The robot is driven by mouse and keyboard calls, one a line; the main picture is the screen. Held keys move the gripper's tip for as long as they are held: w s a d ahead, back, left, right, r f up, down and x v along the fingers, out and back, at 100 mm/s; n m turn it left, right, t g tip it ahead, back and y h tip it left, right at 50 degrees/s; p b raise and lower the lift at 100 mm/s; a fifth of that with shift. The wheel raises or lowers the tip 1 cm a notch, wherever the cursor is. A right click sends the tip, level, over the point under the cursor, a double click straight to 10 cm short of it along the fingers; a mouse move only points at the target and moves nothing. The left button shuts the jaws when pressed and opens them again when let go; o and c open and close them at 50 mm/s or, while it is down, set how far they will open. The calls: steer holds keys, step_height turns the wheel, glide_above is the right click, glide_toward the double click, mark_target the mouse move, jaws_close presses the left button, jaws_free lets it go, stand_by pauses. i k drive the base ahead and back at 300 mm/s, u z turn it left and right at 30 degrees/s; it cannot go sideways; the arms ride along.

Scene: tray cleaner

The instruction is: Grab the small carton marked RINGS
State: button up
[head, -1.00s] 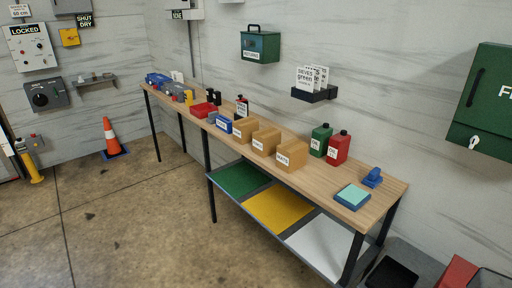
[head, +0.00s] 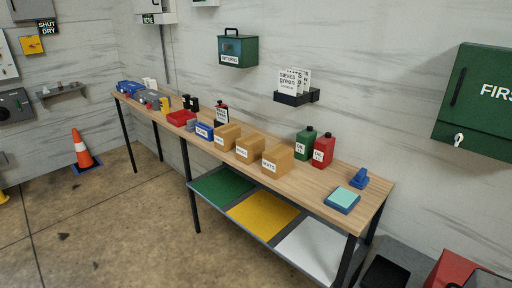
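Three small tan cartons stand in a row on the wooden workbench: a left carton (head: 230,131), a middle carton (head: 252,144) and a right carton (head: 281,156). Each has a white label on its front with small dark print. The print is too small to tell surely which one says RINGS. The cartons stand upright and apart from the wall. My gripper is not in view.
The workbench (head: 315,178) also holds a blue labelled box (head: 205,132), a red bin (head: 181,118), a green bottle (head: 305,145), a red bottle (head: 323,152) and a blue pad (head: 342,201). Coloured trays lie on the lower shelf. The floor (head: 120,225) in front is clear.

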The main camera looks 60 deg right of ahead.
mark_target(250, 148)
steer(key=z, duration=0.1)
steer(key=i, duration=0.85)
steer(key=u, duration=0.3)
